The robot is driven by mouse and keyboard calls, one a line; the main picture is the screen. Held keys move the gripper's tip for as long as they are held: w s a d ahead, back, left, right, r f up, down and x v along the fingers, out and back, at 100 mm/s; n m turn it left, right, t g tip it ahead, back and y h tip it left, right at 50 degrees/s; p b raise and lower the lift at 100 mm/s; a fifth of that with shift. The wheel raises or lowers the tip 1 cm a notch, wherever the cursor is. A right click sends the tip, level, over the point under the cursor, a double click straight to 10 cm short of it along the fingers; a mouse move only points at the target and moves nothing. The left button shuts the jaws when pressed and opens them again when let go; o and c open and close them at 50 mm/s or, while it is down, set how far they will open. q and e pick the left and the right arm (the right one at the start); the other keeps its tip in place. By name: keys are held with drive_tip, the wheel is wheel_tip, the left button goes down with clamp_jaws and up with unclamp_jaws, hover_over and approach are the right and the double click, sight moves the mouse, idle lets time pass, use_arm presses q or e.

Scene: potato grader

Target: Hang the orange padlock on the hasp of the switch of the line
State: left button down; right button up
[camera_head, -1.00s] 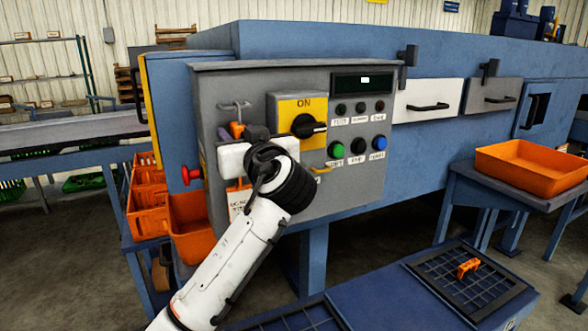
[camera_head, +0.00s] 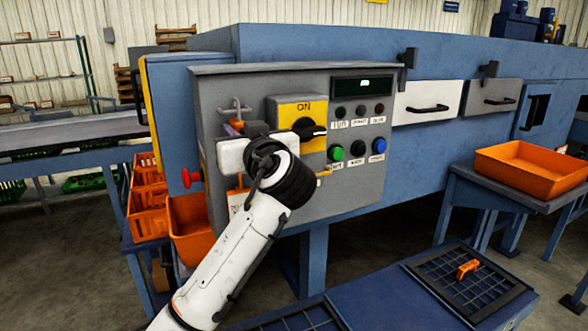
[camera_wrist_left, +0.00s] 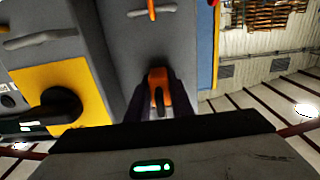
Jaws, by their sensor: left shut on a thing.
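My left gripper (camera_head: 238,130) is at the upper left of the grey control panel, just below a grey wire hook (camera_head: 235,108). It is shut on an orange padlock (camera_wrist_left: 158,78), seen between its dark fingers in the left wrist view. Only a bit of orange shows above the hand in the head view. I cannot tell whether the padlock touches the hook. The yellow switch (camera_head: 288,112) with a black knob, marked ON, is right of the gripper. A small yellow tab (camera_head: 323,173) sticks out below the switch and may be its hasp. My right gripper is not in view.
A red button (camera_head: 190,177) sticks out at the panel's left side. Another small orange object (camera_head: 467,268) lies on a black grid at lower right. An orange tray (camera_head: 530,185) stands on a side table.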

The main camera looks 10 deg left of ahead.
use_arm(q)
drive_tip(key=shift+r, duration=0.4)
drive_tip(key=b+v, duration=0.1)
drive_tip(key=v, duration=0.8)
idle(0.4)
drive_tip(key=shift+f, duration=0.15)
